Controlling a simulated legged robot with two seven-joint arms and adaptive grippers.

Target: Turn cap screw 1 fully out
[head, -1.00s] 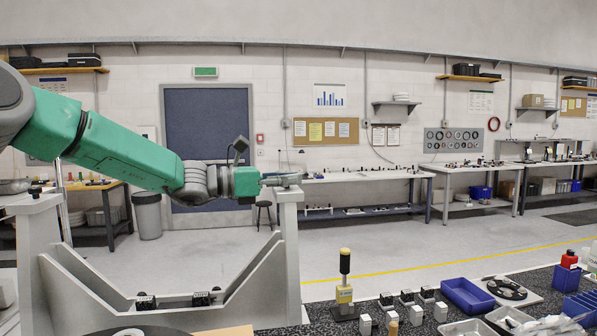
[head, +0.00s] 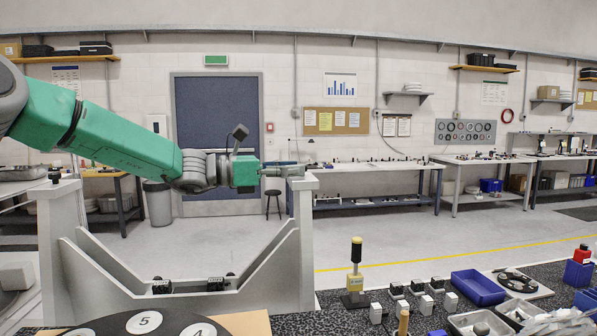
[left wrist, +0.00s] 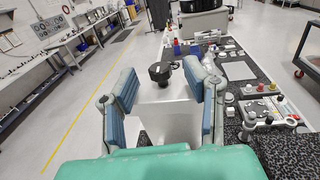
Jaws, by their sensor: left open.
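The fixture is a pale grey frame (head: 262,285) with upright posts. My left gripper (head: 296,171) is at the top of its right post (head: 302,215), in the head view. In the left wrist view, my left gripper (left wrist: 159,70) is open, with its blue-padded fingers spread either side of a black cap screw (left wrist: 163,74). The screw stands on the light post top, and clear space shows between it and both fingers. Its number cannot be read. In the head view the screw is not distinguishable behind the fingers. My right gripper is not in view.
A dark speckled bench (head: 440,320) holds a yellow-and-black tool on a stand (head: 355,270), several small blocks and a blue tray (head: 477,288). A disc marked 5 and 4 (head: 165,324) lies at the bottom.

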